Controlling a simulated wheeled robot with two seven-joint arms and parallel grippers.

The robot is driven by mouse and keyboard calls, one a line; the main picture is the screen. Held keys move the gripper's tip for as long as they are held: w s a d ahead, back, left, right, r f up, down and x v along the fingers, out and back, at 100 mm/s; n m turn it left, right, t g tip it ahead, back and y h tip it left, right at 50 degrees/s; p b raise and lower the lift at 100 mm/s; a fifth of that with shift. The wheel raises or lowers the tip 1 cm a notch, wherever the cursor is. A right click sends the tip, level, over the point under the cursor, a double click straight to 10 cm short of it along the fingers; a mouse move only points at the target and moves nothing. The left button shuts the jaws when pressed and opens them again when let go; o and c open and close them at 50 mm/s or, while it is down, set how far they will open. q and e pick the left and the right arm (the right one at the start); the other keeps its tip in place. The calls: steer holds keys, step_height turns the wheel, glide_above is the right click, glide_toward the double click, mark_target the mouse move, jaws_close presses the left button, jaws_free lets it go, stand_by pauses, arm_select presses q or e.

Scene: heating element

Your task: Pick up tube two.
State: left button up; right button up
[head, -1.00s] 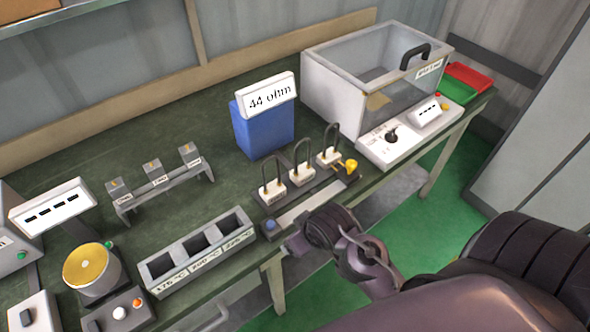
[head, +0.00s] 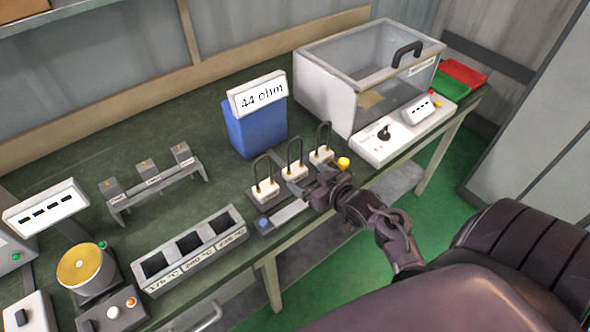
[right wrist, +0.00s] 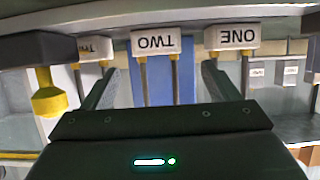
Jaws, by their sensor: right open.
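Tube two is the middle of three white-based tubes with dark upright loops. Its base (head: 293,173) shows in the head view, and its upside-down label TWO (right wrist: 155,43) in the right wrist view. Tube one (head: 264,189) stands left of it and tube three (head: 321,154) right of it. My right gripper (head: 315,180) is in front of the rack, close to tubes two and three. In the right wrist view, the open right gripper (right wrist: 160,75) has one finger on each side of tube two's loop, in the picture; contact cannot be told. My left gripper is not in view.
A blue box (head: 257,132) with a 44 ohm display stands behind the tubes. A yellow knob (head: 343,163) is beside tube three. A clear-lidded chamber (head: 330,95) stands at right, and a three-slot block (head: 216,225) at front left. The table (head: 205,130) has free room behind.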

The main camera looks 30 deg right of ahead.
mark_target(298, 172)
steer(key=x, duration=0.3)
steer(key=p+x, duration=0.1)
steer(key=x, duration=0.3)
steer(key=shift+w+d+f, duration=0.15)
steer(key=shift+w+f, duration=0.05)
steer(key=shift+f, duration=0.15)
steer(key=c, duration=1.2)
steer(key=shift+o, duration=0.2)
steer(key=shift+r, duration=0.1)
